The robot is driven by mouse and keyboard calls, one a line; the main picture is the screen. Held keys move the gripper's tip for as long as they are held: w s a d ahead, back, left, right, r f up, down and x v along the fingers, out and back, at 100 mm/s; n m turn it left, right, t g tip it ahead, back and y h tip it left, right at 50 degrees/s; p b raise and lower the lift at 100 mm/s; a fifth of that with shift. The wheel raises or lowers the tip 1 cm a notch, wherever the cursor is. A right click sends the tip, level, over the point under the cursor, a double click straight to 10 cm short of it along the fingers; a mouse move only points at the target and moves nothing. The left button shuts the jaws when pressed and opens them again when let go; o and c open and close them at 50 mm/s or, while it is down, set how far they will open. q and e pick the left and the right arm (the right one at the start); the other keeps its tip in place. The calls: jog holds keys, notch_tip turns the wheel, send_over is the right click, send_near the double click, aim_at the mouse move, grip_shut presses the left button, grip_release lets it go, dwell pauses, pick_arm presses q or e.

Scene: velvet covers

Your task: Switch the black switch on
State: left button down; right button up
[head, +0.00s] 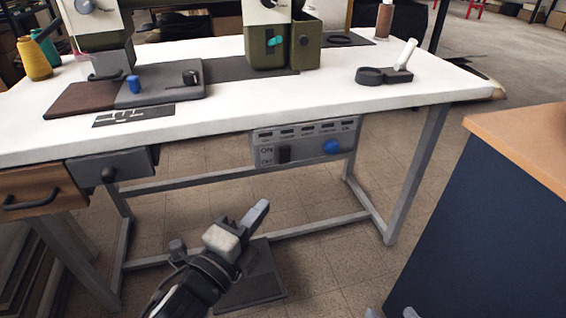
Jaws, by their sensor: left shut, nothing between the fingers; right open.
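The black switch (284,155) sits on a grey control panel (305,140) fixed under the front edge of the white table. ON and OFF labels stand to its left, ON above OFF. The switch is too small to tell which way it is tipped. My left gripper (260,211) is shut and empty, below and a little left of the switch in the picture, apart from the panel. My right gripper (391,313) shows only as two grey fingertips at the bottom edge, spread apart. The rest of it is out of view.
A blue knob (332,146) is right of the switch on the panel. A sewing machine (268,38) stands on the white table (230,112). Drawers (112,166) hang at left. A dark blue cabinet (490,220) stands at right. A foot pedal (255,280) lies below.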

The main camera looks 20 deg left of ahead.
pick_arm(q)
jog(key=b, duration=0.1)
send_near(290, 151)
jog(key=w+d, duration=0.2)
jog(key=d, duration=0.1)
jog(key=w, duration=0.1)
jog(key=w+a, duration=0.1)
jog(key=w+a+b, duration=0.1)
jog(key=shift+w+r, duration=0.15)
jog(key=shift+w, duration=0.2)
pick_arm(e)
jog(key=shift+s+a+r+t+y, duration=0.1)
jog(key=shift+a+r+t+y, duration=0.25)
jog(key=shift+r, duration=0.25)
